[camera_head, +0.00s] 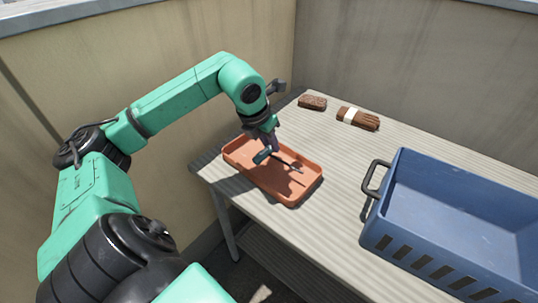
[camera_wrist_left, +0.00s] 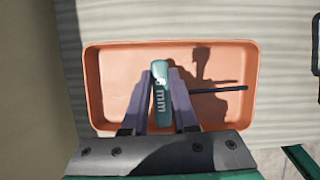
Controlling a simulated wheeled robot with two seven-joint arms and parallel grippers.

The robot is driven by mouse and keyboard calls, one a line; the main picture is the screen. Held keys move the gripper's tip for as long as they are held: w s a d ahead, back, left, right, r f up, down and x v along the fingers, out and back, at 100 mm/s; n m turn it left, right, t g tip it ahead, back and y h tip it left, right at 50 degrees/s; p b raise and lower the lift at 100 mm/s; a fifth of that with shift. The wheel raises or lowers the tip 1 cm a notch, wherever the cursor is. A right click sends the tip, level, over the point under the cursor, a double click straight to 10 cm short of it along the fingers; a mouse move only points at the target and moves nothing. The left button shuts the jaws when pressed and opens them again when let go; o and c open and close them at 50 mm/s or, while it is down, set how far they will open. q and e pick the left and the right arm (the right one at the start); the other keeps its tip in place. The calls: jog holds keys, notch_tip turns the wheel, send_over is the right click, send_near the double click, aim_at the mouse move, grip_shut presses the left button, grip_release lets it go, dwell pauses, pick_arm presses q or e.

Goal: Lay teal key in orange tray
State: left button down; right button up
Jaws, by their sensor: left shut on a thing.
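The teal key (camera_head: 262,156) has a teal handle and a thin dark rod, like a hex key. In the left wrist view its handle (camera_wrist_left: 161,97) bears white "mm" lettering, and its rod points right. My left gripper (camera_head: 268,148) is shut on the handle, with a finger on each side. It holds the key over the orange tray (camera_head: 309,190), within the tray's rim. The tray is shallow with rounded corners and also shows in the left wrist view (camera_wrist_left: 105,80). Whether the key touches the tray floor is hard to tell. My right gripper is out of view.
The tray lies at the left end of a pale slatted table (camera_head: 330,155). A blue crate (camera_head: 455,212) with a dark handle stands to the right. A brown brush (camera_head: 358,118) and a brown block (camera_head: 312,102) lie at the back. Walls rise behind.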

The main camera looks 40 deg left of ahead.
pick_arm(q)
notch_tip(320, 180, down, 3)
jog(key=shift+f, duration=0.25)
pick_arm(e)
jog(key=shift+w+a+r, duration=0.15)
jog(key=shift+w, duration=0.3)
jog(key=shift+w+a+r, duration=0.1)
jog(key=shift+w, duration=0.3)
pick_arm(q)
jog(key=shift+b, duration=0.3)
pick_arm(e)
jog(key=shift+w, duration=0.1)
pick_arm(q)
jog(key=shift+f, duration=0.15)
jog(key=c, duration=0.7)
grip_release()
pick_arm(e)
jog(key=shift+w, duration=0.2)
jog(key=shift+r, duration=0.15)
